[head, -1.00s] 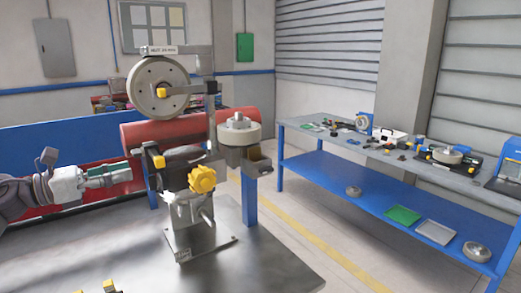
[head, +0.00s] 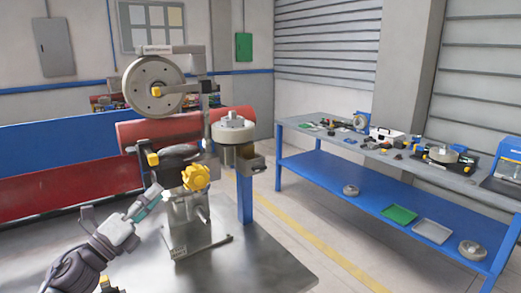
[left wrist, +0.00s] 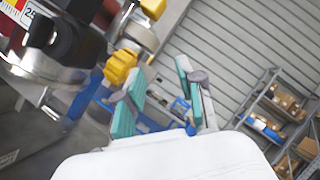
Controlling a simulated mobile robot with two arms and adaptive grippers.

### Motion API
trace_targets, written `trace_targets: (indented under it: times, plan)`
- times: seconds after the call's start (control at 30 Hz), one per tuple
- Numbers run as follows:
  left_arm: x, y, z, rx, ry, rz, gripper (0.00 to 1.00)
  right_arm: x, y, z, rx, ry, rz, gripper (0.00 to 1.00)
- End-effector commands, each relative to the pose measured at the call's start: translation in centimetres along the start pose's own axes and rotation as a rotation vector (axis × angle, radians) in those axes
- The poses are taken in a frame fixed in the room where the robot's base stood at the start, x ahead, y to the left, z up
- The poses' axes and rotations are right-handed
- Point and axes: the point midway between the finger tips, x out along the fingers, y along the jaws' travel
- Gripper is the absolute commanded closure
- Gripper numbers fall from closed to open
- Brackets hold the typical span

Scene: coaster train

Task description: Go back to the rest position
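My left gripper (head: 152,196) is low at the left in the head view, with teal finger pads. In the left wrist view the two teal fingers (left wrist: 162,75) stand apart with nothing between them, so it is open and empty. It is to the left of the grey metal stand (head: 180,225) with the yellow knob (head: 196,177), and looks apart from it. The yellow knob also shows in the left wrist view (left wrist: 120,66). My right gripper is in neither view.
The stand carries a large grey wheel (head: 154,86) and rises from a metal bench top (head: 265,265). A red cylinder (head: 135,132) lies behind it. A blue workbench (head: 330,178) with parts is at the right. The floor between has a yellow line.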

Motion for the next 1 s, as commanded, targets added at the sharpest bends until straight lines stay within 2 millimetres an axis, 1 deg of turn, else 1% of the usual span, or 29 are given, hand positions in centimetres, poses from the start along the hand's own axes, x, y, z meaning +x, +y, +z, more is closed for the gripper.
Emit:
trace_targets:
  times: [0.03, 0.07, 0.1, 0.17, 0.2, 0.27, 0.3, 0.37, 0.4, 0.5, 0.6, 0.7, 0.8, 1.0]
  plan:
    - [-1.1, 1.4, -1.7, -0.144, -0.073, 0.053, 0.62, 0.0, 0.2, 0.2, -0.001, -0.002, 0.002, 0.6]
    - [-1.9, 2.3, -2.5, -0.24, -0.127, 0.092, 0.62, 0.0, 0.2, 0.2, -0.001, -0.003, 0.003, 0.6]
    - [-3.3, 3.7, -3.7, -0.379, -0.208, 0.156, 0.62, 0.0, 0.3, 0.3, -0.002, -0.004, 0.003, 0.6]
    - [-6.0, 6.0, -5.8, -0.59, -0.335, 0.267, 0.62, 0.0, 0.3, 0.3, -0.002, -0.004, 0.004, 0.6]
    - [-8.2, 7.5, -7.3, -0.725, -0.422, 0.349, 0.62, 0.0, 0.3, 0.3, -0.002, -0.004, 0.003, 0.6]
    - [-11.6, 9.3, -9.8, -0.901, -0.539, 0.468, 0.62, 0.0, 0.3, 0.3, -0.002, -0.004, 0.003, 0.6]
    - [-13.8, 10.2, -11.6, -1.004, -0.612, 0.547, 0.62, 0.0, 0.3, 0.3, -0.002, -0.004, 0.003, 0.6]
    - [-17.4, 11.2, -14.3, -1.146, -0.72, 0.667, 0.62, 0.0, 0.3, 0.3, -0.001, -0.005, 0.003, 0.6]
    - [-19.7, 11.6, -16.2, -1.231, -0.788, 0.746, 0.62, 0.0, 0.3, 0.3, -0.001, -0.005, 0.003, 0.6]
    - [-24.8, 11.6, -20.3, -1.394, -0.935, 0.923, 0.62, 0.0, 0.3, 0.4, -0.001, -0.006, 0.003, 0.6]
    - [-28.6, 10.8, -23.3, -1.496, -1.044, 1.059, 0.62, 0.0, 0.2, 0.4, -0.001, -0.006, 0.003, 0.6]
    - [-31.6, 9.7, -25.8, -1.568, -1.13, 1.174, 0.62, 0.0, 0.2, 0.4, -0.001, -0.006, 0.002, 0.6]
    - [-34.0, 8.5, -27.8, -1.621, -1.203, 1.272, 0.62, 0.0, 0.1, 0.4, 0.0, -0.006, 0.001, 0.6]
    - [-38.1, 5.7, -30.9, -1.696, -1.331, 1.449, 0.62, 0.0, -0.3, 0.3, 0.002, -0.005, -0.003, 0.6]
